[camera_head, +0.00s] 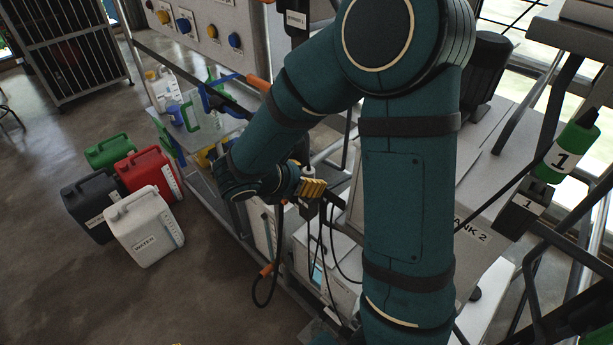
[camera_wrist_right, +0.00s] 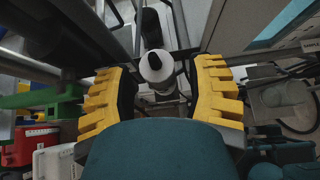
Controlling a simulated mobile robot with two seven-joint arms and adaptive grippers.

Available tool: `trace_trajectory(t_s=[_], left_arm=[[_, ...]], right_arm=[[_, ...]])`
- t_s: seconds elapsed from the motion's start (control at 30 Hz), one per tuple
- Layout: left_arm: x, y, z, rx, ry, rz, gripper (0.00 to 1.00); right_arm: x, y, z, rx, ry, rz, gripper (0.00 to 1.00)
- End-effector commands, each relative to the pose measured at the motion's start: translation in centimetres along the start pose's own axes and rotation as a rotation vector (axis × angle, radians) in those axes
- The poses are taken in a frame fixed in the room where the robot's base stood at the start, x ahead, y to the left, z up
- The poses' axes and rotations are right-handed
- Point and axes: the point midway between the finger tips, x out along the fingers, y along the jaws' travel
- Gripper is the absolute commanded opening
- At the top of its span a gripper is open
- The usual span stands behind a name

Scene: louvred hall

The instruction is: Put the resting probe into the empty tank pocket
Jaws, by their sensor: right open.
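In the head view my right gripper (camera_head: 313,188) is low in front of the equipment frame, with yellow fingers. In the right wrist view the gripper (camera_wrist_right: 160,95) is open, a finger on each side of a white, round-topped object with a black band (camera_wrist_right: 156,66), likely the resting probe. I cannot tell whether the fingers touch it. A green probe marked 1 (camera_head: 572,150) is at the right, by a dark holder marked 1 (camera_head: 522,207). A TANK 2 label (camera_head: 471,229) shows beside my arm. I cannot make out an empty pocket; my arm hides much of that area. My left gripper is out of view.
Red (camera_head: 150,172), green (camera_head: 108,150), black (camera_head: 88,203) and white (camera_head: 145,228) jerrycans stand on the floor at left. Dark cables (camera_head: 322,255) hang below the right gripper. A panel with coloured knobs (camera_head: 208,30) is at the top. Open floor lies at lower left.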

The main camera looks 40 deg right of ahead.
Motion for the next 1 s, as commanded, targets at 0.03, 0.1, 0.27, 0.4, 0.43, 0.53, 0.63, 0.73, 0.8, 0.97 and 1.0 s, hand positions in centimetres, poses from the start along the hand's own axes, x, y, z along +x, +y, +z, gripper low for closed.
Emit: trace_trajectory(t_s=[0.03, 0.1, 0.27, 0.4, 0.43, 0.53, 0.63, 0.73, 0.8, 0.97, 1.0], left_arm=[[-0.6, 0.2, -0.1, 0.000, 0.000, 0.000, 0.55], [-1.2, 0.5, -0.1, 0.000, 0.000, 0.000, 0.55], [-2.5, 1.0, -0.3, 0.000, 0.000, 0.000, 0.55], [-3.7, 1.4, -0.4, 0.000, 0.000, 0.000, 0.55], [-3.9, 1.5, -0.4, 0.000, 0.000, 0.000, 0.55], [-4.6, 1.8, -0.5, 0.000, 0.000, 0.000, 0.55], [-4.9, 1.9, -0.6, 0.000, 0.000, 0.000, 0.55], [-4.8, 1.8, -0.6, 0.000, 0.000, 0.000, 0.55], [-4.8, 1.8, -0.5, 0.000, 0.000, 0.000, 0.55], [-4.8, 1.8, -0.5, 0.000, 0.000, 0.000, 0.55], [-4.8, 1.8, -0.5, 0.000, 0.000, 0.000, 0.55]], right_arm=[[-0.6, 0.0, 0.4, 0.000, 0.000, 0.002, 0.54], [-1.3, 0.0, 0.8, 0.000, 0.001, 0.001, 0.54], [-2.9, 0.0, 1.7, 0.000, 0.000, 0.002, 0.54], [-4.2, 0.0, 2.4, 0.000, 0.000, 0.001, 0.54], [-4.5, 0.0, 2.5, 0.000, 0.000, 0.000, 0.54], [-5.4, 0.1, 2.9, -0.001, 0.000, 0.002, 0.54], [-5.9, 0.0, 3.1, -0.001, 0.000, 0.002, 0.54], [-5.8, 0.0, 3.0, 0.000, 0.000, 0.001, 0.54], [-5.8, 0.0, 2.9, 0.000, 0.000, 0.000, 0.54], [-6.0, 0.0, 2.9, 0.000, 0.000, 0.001, 0.54], [-6.2, 0.1, 3.0, 0.000, 0.000, 0.001, 0.54]])
